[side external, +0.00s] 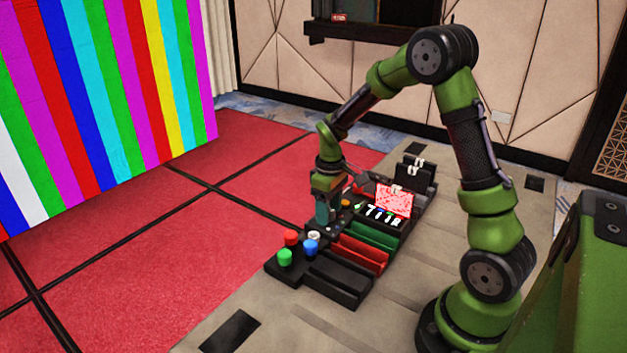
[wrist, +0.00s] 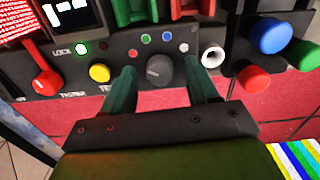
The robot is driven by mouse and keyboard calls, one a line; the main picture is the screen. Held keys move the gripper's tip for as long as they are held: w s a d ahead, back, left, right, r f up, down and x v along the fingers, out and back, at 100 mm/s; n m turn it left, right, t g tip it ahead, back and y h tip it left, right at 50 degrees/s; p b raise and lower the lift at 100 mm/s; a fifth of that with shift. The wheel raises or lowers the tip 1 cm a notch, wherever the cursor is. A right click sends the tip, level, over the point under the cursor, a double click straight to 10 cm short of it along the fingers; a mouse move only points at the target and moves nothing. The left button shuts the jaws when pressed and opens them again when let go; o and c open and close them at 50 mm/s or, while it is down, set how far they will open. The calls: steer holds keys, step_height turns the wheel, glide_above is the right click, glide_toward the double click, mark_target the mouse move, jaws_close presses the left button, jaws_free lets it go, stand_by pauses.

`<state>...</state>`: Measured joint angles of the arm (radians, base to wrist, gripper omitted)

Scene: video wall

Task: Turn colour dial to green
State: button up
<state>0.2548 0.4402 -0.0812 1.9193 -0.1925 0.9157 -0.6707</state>
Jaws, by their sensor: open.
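The colour dial (wrist: 159,71) is a dark grey round knob on the black panel in the wrist view. Red (wrist: 133,52), green (wrist: 145,38), blue (wrist: 168,37) and white (wrist: 184,47) dots arc above it. I cannot tell for certain which dot its pointer faces. My gripper (wrist: 158,76) is open, with one teal finger on each side of the knob. I cannot tell whether either finger touches it. In the side view my gripper (side external: 326,214) points down over the console, and the dial cannot be made out there.
A yellow button (wrist: 99,72) and red lever (wrist: 45,82) are left of the dial. A white ring (wrist: 212,57) is close to the right finger. Blue (wrist: 268,35), red (wrist: 253,79) and green (wrist: 304,55) buttons stand farther right. A striped video wall (side external: 100,90) stands at left.

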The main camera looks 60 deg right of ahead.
steer(key=c, duration=1)
steer(key=shift+c, duration=0.2)
steer(key=shift+m, duration=0.3)
steer(key=m, duration=0.3)
steer(key=shift+m, duration=2)
steer(key=o, duration=1)
steer(key=shift+o, duration=0.2)
